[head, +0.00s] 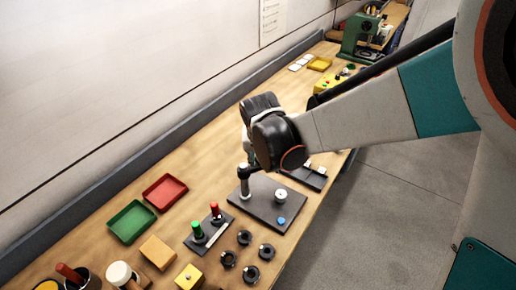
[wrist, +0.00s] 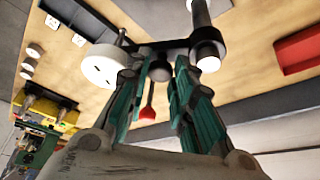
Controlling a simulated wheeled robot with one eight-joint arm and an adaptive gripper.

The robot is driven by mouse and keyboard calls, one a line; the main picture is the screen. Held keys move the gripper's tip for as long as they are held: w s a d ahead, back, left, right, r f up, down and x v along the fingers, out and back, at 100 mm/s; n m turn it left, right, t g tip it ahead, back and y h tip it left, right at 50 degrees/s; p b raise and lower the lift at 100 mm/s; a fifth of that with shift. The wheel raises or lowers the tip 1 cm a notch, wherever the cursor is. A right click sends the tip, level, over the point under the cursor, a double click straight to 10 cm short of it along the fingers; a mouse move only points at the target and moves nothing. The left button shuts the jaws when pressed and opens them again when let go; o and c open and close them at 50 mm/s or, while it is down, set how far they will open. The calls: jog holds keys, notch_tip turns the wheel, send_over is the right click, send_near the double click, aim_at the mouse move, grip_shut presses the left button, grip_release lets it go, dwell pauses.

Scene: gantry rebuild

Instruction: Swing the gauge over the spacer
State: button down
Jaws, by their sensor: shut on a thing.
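The gauge (wrist: 100,66) shows in the wrist view as a white round dial at the left end of a dark swing arm (wrist: 180,46). The arm's other end meets a post (head: 244,182), which stands on a dark plate (head: 262,209) in the head view. My gripper (wrist: 160,72) is shut on a dark knob below the swing arm, between dial and post. In the head view my gripper (head: 258,150) hides most of the gauge. A pale round piece, seemingly the spacer (head: 281,195), sits on the plate right of the post. I cannot pick it out in the wrist view.
A blue button (head: 281,221) is on the plate's near part. A block with green and red handles (head: 209,232) and several black rings (head: 244,238) stand near. A red tray (head: 165,192) and green tray (head: 131,222) lie left.

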jog(key=shift+s+m+g+h+b, duration=0.15)
jog(key=shift+s+m+h, duration=0.35)
jog(key=shift+m, duration=0.65)
jog(key=shift+s+m+g+h+b, duration=0.15)
jog(key=shift+s+m+h, duration=0.3)
jog(key=shift+m, duration=0.75)
jog(key=shift+s+m+h+b, duration=0.3)
jog(key=shift+s+m, duration=0.25)
jog(key=shift+m, duration=0.6)
jog(key=c, duration=1.7)
grip_release()
jog(key=shift+o, duration=0.2)
jog(key=v, duration=0.8)
